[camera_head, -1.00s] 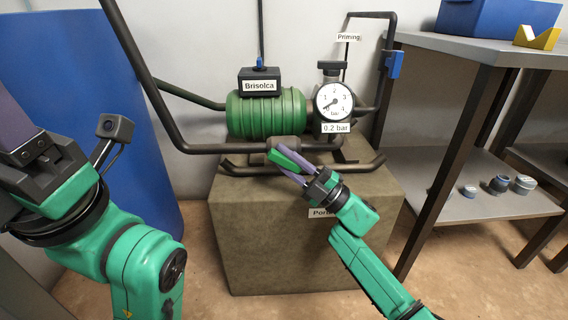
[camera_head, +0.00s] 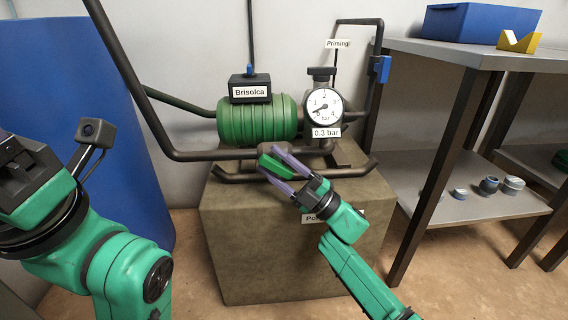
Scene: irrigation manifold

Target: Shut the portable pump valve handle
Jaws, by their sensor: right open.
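The portable pump stands on a brown block (camera_head: 235,245), with a green ribbed body (camera_head: 255,122) labelled Brisolca. A green handle (camera_head: 276,166) sits at the front of the pump, by the dark pipe fitting, and slants down to the right. My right gripper (camera_head: 271,157) is open, with its two purple fingers on either side of the green handle; I cannot tell whether they touch it. The round gauge (camera_head: 323,106) on the pump reads 0.3 bar. My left gripper (camera_head: 30,172) is at the left edge, away from the pump, with its fingertips out of frame.
A blue barrel (camera_head: 95,110) stands at the left, behind my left arm. A blue valve handle (camera_head: 380,68) is on the upright pipe near the Priming label. A metal table (camera_head: 450,48) at the right carries a blue bin (camera_head: 485,22). Dark pipes run around the pump.

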